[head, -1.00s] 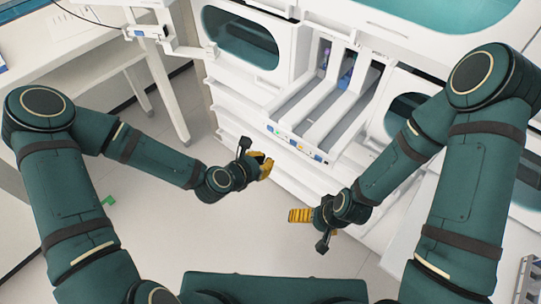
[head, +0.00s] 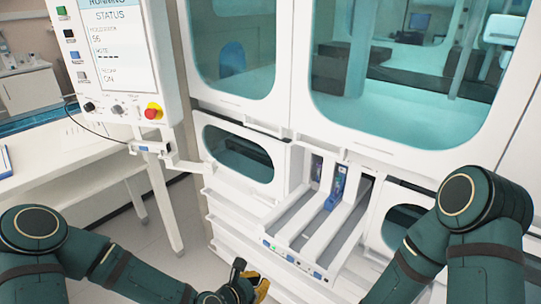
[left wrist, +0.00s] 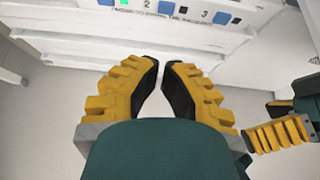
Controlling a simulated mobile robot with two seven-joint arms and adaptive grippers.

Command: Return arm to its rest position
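My left gripper (head: 250,283) shows at the bottom of the head view, low in front of the white cabinet and below the slotted tray. In the left wrist view, its two yellow fingers with black pads (left wrist: 163,75) have a narrow gap between their tips, with nothing between them. My right arm (head: 440,245) comes in from the right in the head view, and its gripper is below the frame. Part of the right gripper (left wrist: 283,130) shows at the right edge of the left wrist view, and its opening cannot be made out.
The slotted tray (head: 347,245) juts out of the white cabinet, with blue items (head: 338,185) in its lanes. A control panel (head: 110,62) with a red button hangs at the upper left. A white table (head: 95,175) stands at the left. Open floor lies between table and cabinet.

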